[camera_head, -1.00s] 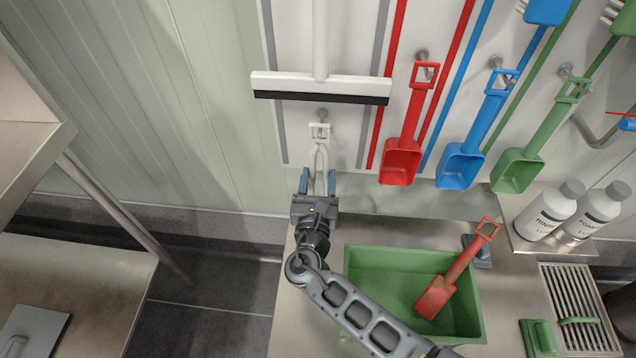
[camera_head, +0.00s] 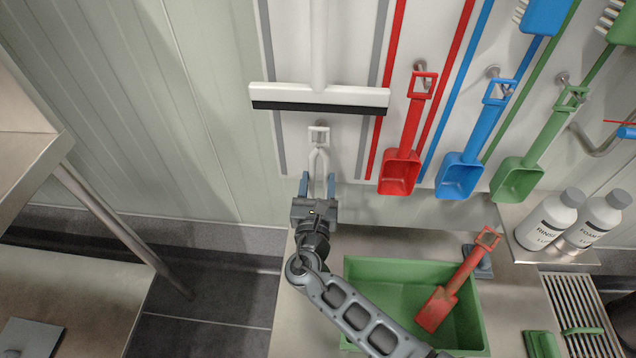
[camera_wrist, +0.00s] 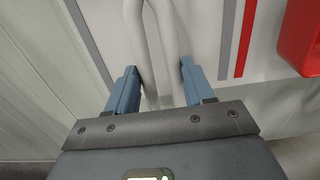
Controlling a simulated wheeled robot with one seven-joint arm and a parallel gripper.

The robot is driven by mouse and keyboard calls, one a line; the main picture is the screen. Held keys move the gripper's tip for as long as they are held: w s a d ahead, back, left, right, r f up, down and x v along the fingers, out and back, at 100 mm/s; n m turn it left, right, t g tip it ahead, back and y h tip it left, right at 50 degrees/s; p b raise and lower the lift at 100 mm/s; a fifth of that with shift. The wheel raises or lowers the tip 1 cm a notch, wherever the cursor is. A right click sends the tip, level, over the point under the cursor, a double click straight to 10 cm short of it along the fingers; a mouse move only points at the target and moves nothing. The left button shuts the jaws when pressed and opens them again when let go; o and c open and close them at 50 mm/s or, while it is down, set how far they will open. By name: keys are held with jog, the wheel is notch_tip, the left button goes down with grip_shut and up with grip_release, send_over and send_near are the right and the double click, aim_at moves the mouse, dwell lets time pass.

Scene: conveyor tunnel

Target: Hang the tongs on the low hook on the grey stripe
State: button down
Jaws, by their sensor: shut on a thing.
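The white tongs (camera_head: 318,160) stand upright against the wall board, with their square top loop (camera_head: 319,135) uppermost. My gripper (camera_head: 318,186) is shut on their lower part from below. In the wrist view, the two pale tong arms (camera_wrist: 151,55) run up between my blue fingers (camera_wrist: 155,85). The low hook between the grey stripes (camera_head: 361,145) is now mostly hidden behind the loop, just below the white squeegee. I cannot tell whether the loop is around the hook or only in front of it.
The white squeegee (camera_head: 320,95) hangs close above the tongs. A red scoop (camera_head: 400,170), blue scoop (camera_head: 460,173) and green scoop (camera_head: 517,178) hang to the right. Below are a green tub (camera_head: 365,268) holding a red scoop (camera_head: 437,308), and two bottles (camera_head: 550,220).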

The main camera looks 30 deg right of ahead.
jog(key=shift+f+b, duration=0.7)
jog(key=shift+f, duration=0.1)
jog(key=shift+c, duration=1.7)
grip_release()
jog(key=v, duration=0.7)
jog(key=shift+s+a, duration=0.25)
jog(key=shift+s, duration=0.1)
